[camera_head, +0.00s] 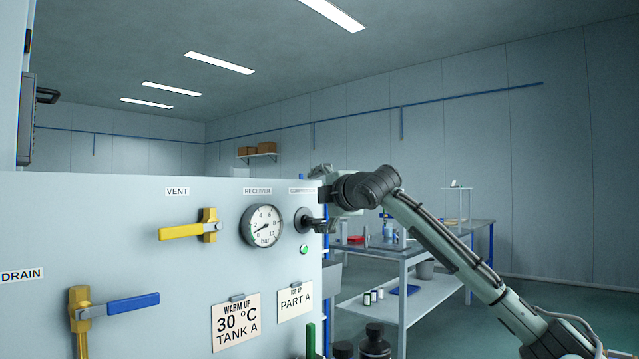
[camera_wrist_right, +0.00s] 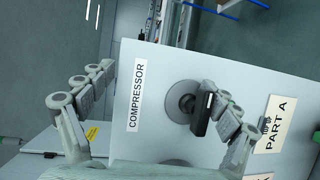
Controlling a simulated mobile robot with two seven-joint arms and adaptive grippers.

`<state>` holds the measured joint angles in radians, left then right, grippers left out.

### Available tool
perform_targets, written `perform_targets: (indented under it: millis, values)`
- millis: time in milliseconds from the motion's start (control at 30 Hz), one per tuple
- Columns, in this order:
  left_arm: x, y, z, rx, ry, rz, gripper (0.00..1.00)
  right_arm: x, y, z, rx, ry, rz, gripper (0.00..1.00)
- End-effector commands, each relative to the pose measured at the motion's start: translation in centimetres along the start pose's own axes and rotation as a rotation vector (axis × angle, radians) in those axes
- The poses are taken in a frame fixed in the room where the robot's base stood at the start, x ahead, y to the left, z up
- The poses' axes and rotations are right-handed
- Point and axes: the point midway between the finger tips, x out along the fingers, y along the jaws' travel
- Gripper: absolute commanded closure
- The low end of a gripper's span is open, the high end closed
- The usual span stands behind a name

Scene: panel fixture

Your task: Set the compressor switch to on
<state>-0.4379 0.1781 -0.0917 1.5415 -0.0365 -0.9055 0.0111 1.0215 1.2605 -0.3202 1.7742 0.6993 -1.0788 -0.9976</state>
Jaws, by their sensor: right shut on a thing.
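The compressor switch (camera_head: 303,220) is a dark round knob with a black handle at the panel's upper right, under the COMPRESSOR label. In the right wrist view the switch (camera_wrist_right: 183,103) has its handle lying roughly crosswise to the label's up direction, with a pale mark near one end. My right gripper (camera_head: 325,224) is at the switch and shut on its handle, reaching in from the right. A small green lamp (camera_head: 303,249) sits below the switch. My left gripper is out of view.
The panel (camera_head: 180,270) also carries a gauge (camera_head: 262,226), a yellow vent lever (camera_head: 190,230), a blue-handled drain valve (camera_head: 120,306) and a PART A tag (camera_head: 295,302). A workbench (camera_head: 400,253) stands behind to the right.

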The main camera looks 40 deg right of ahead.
Motion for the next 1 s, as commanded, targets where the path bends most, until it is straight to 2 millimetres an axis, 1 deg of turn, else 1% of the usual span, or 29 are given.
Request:
perform_targets:
  millis: [33,233,333,500,867,900,933,1000]
  values:
    - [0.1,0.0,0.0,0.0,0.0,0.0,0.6,-1.5,2.5,0.1,0.01,0.009,0.061,0.35]
    - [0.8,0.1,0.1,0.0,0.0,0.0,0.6,-2.9,2.3,0.1,0.009,0.009,0.061,0.38]
    - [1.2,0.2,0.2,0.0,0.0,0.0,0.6,-3.5,2.1,0.1,0.011,0.01,0.061,0.45]
    - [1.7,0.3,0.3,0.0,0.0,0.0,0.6,-4.8,2.0,0.2,0.009,0.008,0.062,0.51]
    - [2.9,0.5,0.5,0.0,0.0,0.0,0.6,-7.3,1.7,0.2,0.008,0.007,0.062,0.55]
    - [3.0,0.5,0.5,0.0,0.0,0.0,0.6,-7.5,1.6,0.2,0.009,0.007,0.062,0.57]
    - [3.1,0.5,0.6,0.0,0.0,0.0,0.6,-7.8,1.6,0.2,0.009,0.008,0.063,0.68]
    - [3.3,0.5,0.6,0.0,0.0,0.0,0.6,-8.2,1.4,0.2,0.008,0.008,0.058,0.69]
